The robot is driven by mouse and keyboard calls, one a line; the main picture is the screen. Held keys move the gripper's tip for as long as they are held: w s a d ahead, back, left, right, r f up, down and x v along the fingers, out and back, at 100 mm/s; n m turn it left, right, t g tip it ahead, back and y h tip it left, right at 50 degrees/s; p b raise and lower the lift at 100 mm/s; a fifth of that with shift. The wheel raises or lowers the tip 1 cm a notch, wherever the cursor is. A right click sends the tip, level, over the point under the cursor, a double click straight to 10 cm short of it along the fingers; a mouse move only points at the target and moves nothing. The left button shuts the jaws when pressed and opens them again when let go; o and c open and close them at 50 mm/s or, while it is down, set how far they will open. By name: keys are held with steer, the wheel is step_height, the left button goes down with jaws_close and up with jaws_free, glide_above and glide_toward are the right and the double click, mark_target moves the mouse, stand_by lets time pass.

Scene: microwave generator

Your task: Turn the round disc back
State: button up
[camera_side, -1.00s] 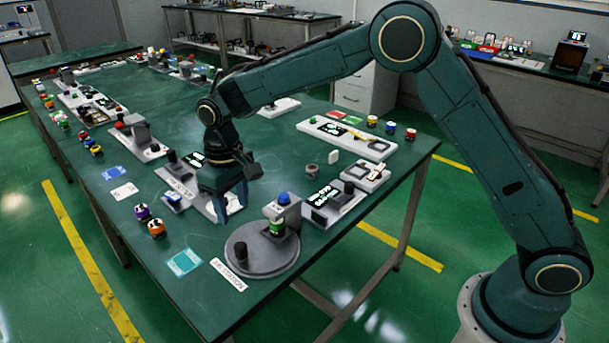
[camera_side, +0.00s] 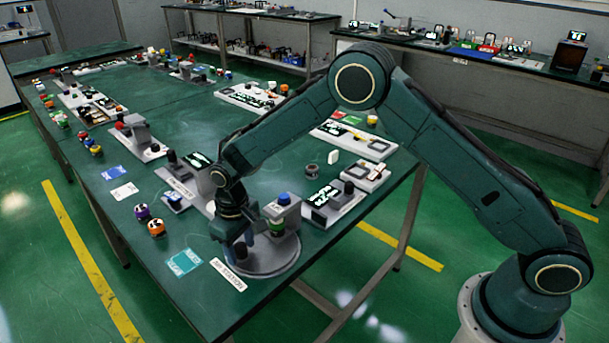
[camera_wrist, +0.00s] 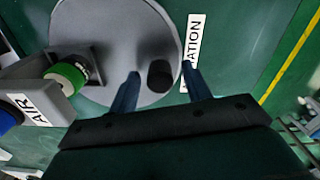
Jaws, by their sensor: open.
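The round grey disc (camera_side: 283,262) lies on the green table near its front corner; it also shows in the wrist view (camera_wrist: 122,30). A dark upright knob (camera_wrist: 160,75) stands on the disc near its rim. My gripper (camera_wrist: 158,80) is open, with one blue finger on each side of the knob in the wrist view. In the side view my gripper (camera_side: 245,248) is low over the disc's left part and hides much of the knob. A green and white cylinder (camera_wrist: 68,75) sits at the disc's other side, by a grey block (camera_wrist: 30,92) marked AIR.
A grey post with a blue button (camera_side: 284,200) stands right behind the disc. A white label (camera_wrist: 193,45) lies beside the disc. A teal card (camera_side: 184,262) and orange and purple jars (camera_side: 156,228) lie to the left. Module plates (camera_side: 330,205) stand behind to the right.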

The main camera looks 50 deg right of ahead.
steer(key=shift+f, duration=0.2)
jaws_close()
